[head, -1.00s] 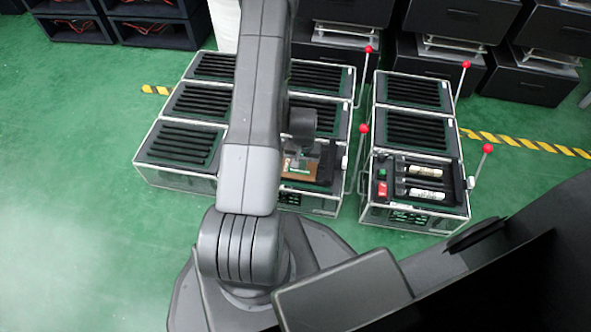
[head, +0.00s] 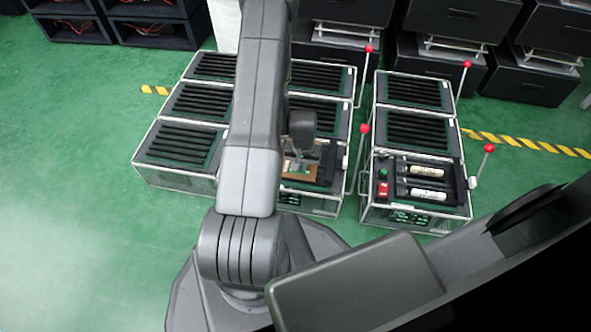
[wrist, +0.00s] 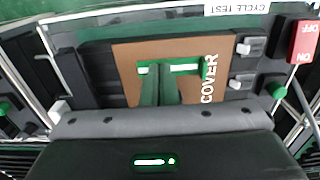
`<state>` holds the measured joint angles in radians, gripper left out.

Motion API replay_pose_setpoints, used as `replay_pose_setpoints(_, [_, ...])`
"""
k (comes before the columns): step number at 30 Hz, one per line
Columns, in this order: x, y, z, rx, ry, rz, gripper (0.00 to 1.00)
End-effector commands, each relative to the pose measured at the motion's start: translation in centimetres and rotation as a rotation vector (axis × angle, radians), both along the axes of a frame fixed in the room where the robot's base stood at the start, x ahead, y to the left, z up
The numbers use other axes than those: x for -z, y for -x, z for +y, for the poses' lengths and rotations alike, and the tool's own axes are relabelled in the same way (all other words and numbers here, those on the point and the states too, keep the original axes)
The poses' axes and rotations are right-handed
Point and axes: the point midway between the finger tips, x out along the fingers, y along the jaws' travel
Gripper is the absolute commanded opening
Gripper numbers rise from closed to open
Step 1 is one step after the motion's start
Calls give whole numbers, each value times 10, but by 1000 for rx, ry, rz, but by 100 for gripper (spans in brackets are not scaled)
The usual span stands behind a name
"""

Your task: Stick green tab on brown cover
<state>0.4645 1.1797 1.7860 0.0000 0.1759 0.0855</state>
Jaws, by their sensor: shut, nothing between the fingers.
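The brown cover (wrist: 128,60), marked COVER, lies flat in a dark recess of a fixture. In the head view the brown cover (head: 303,178) is partly hidden by my arm. In the head view my gripper (head: 301,150) is above the cover.
A red switch (wrist: 306,40) and grey clips (wrist: 250,46) sit right of the cover. A CYCLE TEST label (wrist: 237,9) is on the rim. Red-knobbed levers (head: 364,128) stand beside the fixtures. Another fixture (head: 415,215) holds white cylinders. Green floor is clear at the left.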

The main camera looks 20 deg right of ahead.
Motion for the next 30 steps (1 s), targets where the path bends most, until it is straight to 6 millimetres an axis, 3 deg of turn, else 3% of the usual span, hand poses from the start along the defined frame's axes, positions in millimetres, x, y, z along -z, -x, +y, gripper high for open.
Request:
replay_pose_setpoints(8, [-3, 0, 0, 0, 0, 0, 0])
replay_pose_setpoints(30, [-62, 0, 0, 0, 1, -1, 0])
